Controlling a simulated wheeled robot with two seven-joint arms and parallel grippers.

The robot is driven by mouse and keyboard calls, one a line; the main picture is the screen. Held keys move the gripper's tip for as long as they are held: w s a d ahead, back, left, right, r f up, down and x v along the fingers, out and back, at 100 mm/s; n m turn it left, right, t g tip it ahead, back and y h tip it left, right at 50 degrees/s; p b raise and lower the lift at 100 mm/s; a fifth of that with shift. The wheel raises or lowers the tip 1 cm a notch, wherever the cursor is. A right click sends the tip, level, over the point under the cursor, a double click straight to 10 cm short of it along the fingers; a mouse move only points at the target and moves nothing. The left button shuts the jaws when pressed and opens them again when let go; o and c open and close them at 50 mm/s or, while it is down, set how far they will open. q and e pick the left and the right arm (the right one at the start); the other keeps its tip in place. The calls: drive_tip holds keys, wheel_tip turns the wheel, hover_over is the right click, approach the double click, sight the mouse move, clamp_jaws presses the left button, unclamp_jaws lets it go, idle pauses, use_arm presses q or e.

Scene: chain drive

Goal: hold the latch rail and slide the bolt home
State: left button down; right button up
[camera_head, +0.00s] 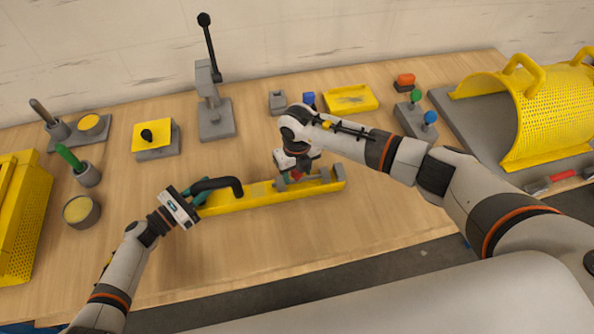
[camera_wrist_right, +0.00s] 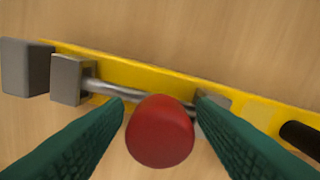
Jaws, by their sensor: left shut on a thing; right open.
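The yellow latch rail (camera_head: 248,203) lies across the middle of the workbench, with a black handle (camera_head: 222,183) at its left end. My left gripper (camera_head: 196,196) is shut on the black handle. The grey bolt (camera_head: 316,179) runs along the right part of the rail and also shows in the right wrist view (camera_wrist_right: 112,90). Its red knob (camera_wrist_right: 160,131) stands between the open fingers of my right gripper (camera_wrist_right: 162,108), apart from both as far as I can see. Grey blocks (camera_wrist_right: 73,80) stand on the rail around the bolt, with a separate end block (camera_wrist_right: 25,67). My right wrist partly hides the bolt in the head view.
A grey lever press (camera_head: 215,118) stands behind the rail. A yellow tray (camera_head: 351,99) and a small grey block (camera_head: 277,102) are at the back. A yellow mesh guard (camera_head: 552,112) is at the right. Cups and a yellow box (camera_head: 24,215) are at the left.

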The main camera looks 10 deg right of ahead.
drive_tip(key=shift+f, duration=0.1)
clamp_jaws()
drive_tip(key=d, duration=0.5)
drive_tip(key=shift+d, duration=0.15)
use_arm(q)
drive_tip(key=shift+a, duration=0.1)
use_arm(e)
drive_tip(key=shift+c, duration=1.7)
unclamp_jaws()
drive_tip(key=o, duration=0.3)
drive_tip(key=shift+o, duration=0.2)
